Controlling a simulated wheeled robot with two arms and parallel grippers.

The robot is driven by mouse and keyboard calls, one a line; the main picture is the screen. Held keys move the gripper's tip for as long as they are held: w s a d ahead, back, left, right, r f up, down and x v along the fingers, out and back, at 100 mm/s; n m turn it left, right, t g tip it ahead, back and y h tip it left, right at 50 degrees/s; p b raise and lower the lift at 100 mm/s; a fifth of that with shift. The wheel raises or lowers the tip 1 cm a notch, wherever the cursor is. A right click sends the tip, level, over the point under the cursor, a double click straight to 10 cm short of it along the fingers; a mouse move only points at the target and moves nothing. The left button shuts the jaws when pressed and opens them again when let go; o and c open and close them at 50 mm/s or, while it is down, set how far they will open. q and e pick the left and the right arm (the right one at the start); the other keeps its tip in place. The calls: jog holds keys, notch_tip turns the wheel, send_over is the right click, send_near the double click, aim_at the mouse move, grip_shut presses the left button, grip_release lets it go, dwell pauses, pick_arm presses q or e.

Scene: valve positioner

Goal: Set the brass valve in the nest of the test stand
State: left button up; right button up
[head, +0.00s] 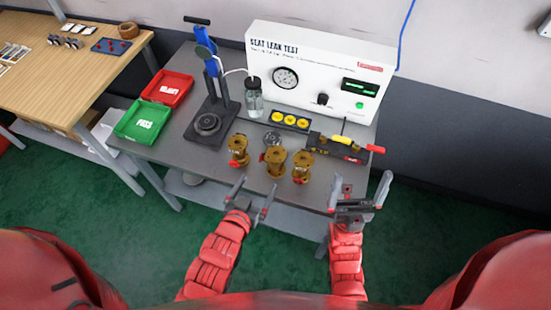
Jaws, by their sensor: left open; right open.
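Three brass valves stand upright near the front of the grey table: a left one (238,151), a middle one (275,162) and a right one (302,167). The test stand (212,85) is a black post with a blue upper part and a top lever. Its round dark nest (207,123) sits on the black base and looks empty. My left gripper (252,194) is open and empty at the table's front edge, in front of the valves. My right gripper (361,190) is open and empty to the right of the valves, by the table's front right corner.
A white leak-test box (320,70) stands at the back, with a clear bottle (254,97) before it. Red (168,87) and green (143,121) trays lie left. A yellow-handled tool (358,147) and a yellow-disc strip (290,121) lie behind the valves.

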pick_arm(q)
jog(key=b, duration=0.7)
send_near(276, 155)
jog(key=f, duration=0.2)
jog(key=w, duration=0.1)
jog(key=w+b, duration=0.1)
jog(key=w, duration=0.1)
jog(key=shift+w+d, duration=0.3)
jog(key=shift+d, duration=0.05)
jog(key=shift+w+d+p, duration=0.15)
jog(key=shift+w+p, duration=0.2)
jog(key=shift+w, duration=0.05)
jog(key=shift+w+d+f, duration=0.15)
jog(key=shift+w+f, duration=0.15)
jog(key=shift+w, duration=0.15)
jog(key=shift+w+d+f+p, duration=0.2)
jog(key=shift+w+p, duration=0.2)
jog(key=shift+p, duration=0.2)
jog(key=p+x, duration=0.2)
jog(key=x, duration=0.1)
jog(key=shift+w+d+f, duration=0.2)
jog(key=shift+w, duration=0.05)
jog(key=shift+w+f, duration=0.2)
jog(key=shift+f, duration=0.1)
jog(key=shift+r, duration=0.1)
grip_shut()
